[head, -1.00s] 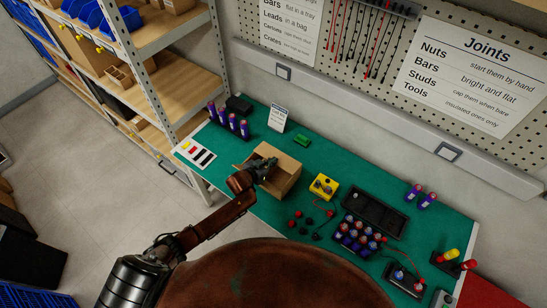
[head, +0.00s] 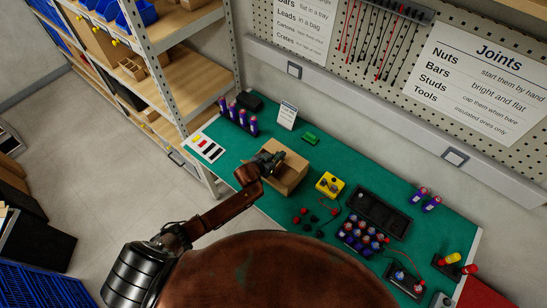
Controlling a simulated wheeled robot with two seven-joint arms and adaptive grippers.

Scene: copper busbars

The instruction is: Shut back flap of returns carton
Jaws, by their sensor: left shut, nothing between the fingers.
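The returns carton (head: 291,181) is a small brown cardboard box on the green bench mat, left of the middle. My left gripper (head: 272,161) is at the carton's upper left part, over its top. It is shut with nothing in it. My right gripper is not in view.
A yellow box (head: 329,185) stands right of the carton. A rack of purple cells (head: 238,118) and a small sign (head: 287,115) stand behind. A green block (head: 310,139) is near the back edge. A black tray (head: 379,213) and a cell block (head: 362,238) lie to the right.

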